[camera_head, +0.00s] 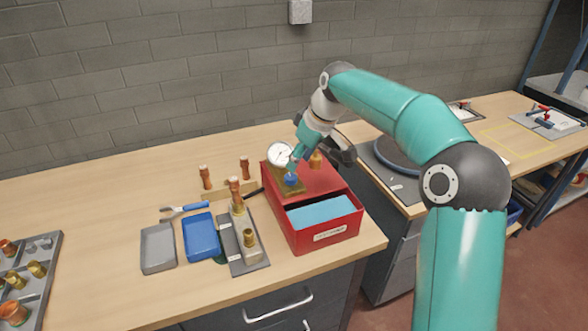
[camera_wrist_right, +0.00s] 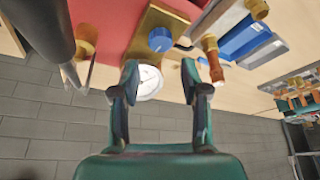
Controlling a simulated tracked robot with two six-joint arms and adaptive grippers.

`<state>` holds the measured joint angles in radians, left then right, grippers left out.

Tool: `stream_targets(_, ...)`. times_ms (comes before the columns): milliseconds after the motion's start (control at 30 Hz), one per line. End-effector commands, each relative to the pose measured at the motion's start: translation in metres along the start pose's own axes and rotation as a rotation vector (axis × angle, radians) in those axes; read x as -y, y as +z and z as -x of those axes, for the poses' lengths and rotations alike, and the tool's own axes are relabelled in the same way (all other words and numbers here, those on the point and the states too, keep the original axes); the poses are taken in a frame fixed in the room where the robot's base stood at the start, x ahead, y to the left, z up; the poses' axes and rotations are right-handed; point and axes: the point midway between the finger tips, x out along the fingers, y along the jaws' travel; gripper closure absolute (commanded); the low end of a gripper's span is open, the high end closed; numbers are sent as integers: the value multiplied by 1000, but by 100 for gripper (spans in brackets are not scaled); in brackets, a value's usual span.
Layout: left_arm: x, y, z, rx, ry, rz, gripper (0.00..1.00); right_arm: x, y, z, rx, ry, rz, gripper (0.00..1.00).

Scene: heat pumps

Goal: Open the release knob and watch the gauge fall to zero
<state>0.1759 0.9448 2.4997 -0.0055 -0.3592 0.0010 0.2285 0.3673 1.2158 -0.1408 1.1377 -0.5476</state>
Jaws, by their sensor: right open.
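The pressure gauge (camera_head: 280,154), with a round white dial, stands by a brass block (camera_head: 284,186) on a red box; its needle reading is too small to tell. The blue release knob (camera_head: 291,180) sits on the block. My right gripper (camera_head: 297,163) is above and beside the gauge and knob, open and empty. In the right wrist view, the gauge dial (camera_wrist_right: 148,82) shows between the open fingers (camera_wrist_right: 160,78), partly covered by the left one. The blue knob (camera_wrist_right: 161,39) lies beyond the fingertips, apart from them. My left gripper is out of view.
The red box (camera_head: 310,238) has a blue-lined open compartment in front. A brass fitting (camera_head: 316,158) stands right of the gauge. Copper-and-brass fittings, a blue-handled tool (camera_head: 186,208), and blue (camera_head: 201,238) and grey (camera_head: 158,250) trays lie left. A block wall is behind.

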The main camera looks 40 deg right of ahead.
Motion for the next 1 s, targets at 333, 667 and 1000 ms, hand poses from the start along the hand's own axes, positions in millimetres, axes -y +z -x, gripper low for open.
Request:
stream_targets(333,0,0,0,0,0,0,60,0,-1,50,-1,0,1,55)
stream_targets(667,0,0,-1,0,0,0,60,0,0,53,0,0,1,55)
stream_targets(1000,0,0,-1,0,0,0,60,0,0,53,0,0,1,55)
